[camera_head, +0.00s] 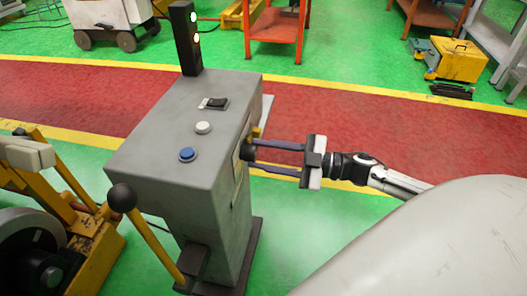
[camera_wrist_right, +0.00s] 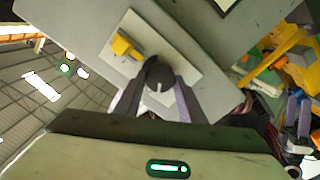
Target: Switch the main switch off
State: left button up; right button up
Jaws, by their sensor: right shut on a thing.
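The grey control cabinet (camera_head: 178,125) stands in the middle of the head view. The main switch looks like a dark round knob (camera_head: 247,152) on its right side face. In the right wrist view the knob (camera_wrist_right: 159,74) has a pale mark at its lower edge and sits on a light square plate (camera_wrist_right: 183,50). My right gripper (camera_head: 255,155) reaches in from the right, and its two fingers are shut on the knob; they also show in the wrist view (camera_wrist_right: 160,88). The knob's exact turn position is hard to tell. My left gripper is not in view.
The cabinet top carries a blue button (camera_head: 188,155), a white button (camera_head: 203,127) and a black rocker switch (camera_head: 215,103). A black signal post (camera_head: 186,40) stands at its back. A lever with a black ball (camera_head: 122,197) and yellow machinery (camera_head: 75,240) are at left.

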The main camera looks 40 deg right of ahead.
jog(key=n, duration=0.2)
jog(key=shift+n, duration=0.4)
jog(key=n, duration=0.2)
jog(key=shift+n, duration=0.4)
jog(key=n, duration=0.4)
jog(key=shift+f+n+b, duration=0.1)
jog(key=shift+n+b, duration=0.2)
jog(key=shift+n, duration=0.8)
jog(key=o, duration=1.1)
jog(key=shift+c, duration=0.2)
jog(key=shift+s, duration=0.1)
